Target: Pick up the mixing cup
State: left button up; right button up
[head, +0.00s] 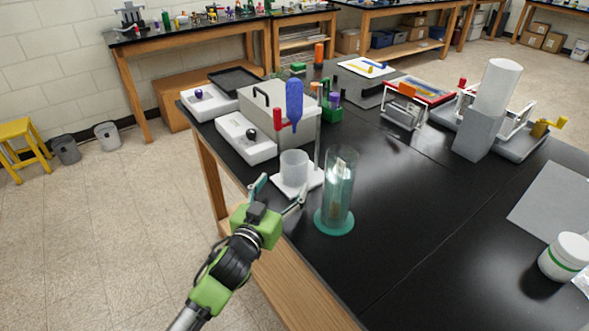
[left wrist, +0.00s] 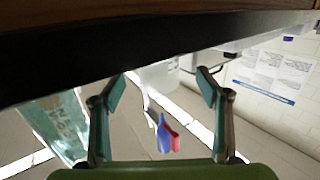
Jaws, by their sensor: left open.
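The mixing cup (head: 294,167) is a translucent whitish cup standing upright on a small white base (head: 287,189) with a thin upright rod, near the black table's left edge. In the left wrist view the cup (left wrist: 157,75) shows beyond and between the fingers, partly cut off by the dark table edge. My left gripper (head: 281,189) is open and empty at the table edge, just in front of the cup, its fingers pointing toward it. Its fingers also show spread in the left wrist view (left wrist: 160,90). My right gripper is not in view.
A tall clear cylinder on a teal foot (head: 334,222) stands close to the right of my left gripper. Behind the cup are a white device with a black knob (head: 245,139), a grey box (head: 272,100) and red and blue-handled tools. The table's front middle is clear.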

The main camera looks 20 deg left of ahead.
aim_at(289, 179)
pick_arm(q)
jog(key=shift+w, duration=0.45)
jog(key=shift+w+d, duration=0.15)
jog(key=shift+w, duration=0.35)
jog(key=w, duration=0.2)
jog(key=w+p, duration=0.1)
jog(key=shift+w+d+f, duration=0.15)
jog(key=shift+d+f, duration=0.1)
jog(key=shift+w+f, duration=0.1)
jog(key=shift+w, duration=0.4)
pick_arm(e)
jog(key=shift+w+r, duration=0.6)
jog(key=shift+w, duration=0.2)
pick_arm(q)
jog(key=c, duration=1.1)
jog(key=shift+o, duration=0.2)
